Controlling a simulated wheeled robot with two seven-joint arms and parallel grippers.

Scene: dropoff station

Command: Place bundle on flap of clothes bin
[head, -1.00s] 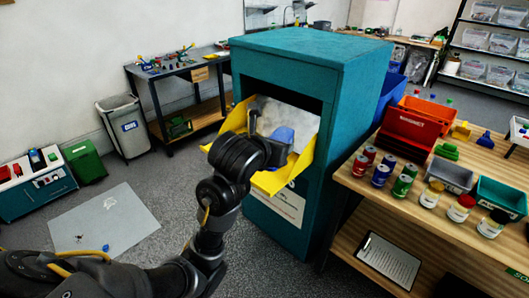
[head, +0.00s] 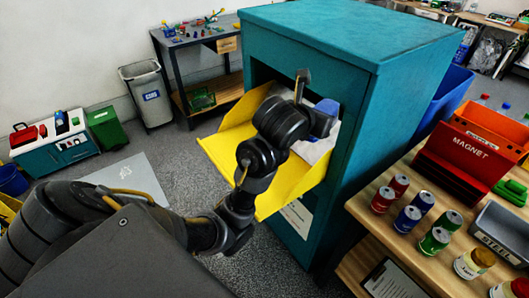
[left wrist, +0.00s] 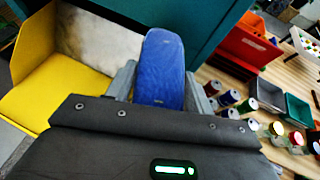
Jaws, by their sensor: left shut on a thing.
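The clothes bin (head: 410,90) is a tall teal box with its yellow flap (head: 225,155) hanging open at the front. The flap has raised sides and a pale, mottled panel at its back. It also shows in the left wrist view (left wrist: 55,85). My left gripper (head: 318,120) is over the right part of the flap, shut on a blue bundle (left wrist: 162,65). The bundle stands up between the two fingers in the left wrist view, close to the bin's opening. In the head view the bundle (head: 328,106) is partly hidden by the gripper. I cannot tell whether it touches the flap. My right gripper is not in view.
A wooden table (head: 375,205) with several cans, a red magnet bin (head: 470,150) and a grey steel tray (head: 500,232) stands close on the right. A grey waste bin (head: 147,92) and a workbench (head: 190,38) stand behind left. The floor at left holds a grey mat.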

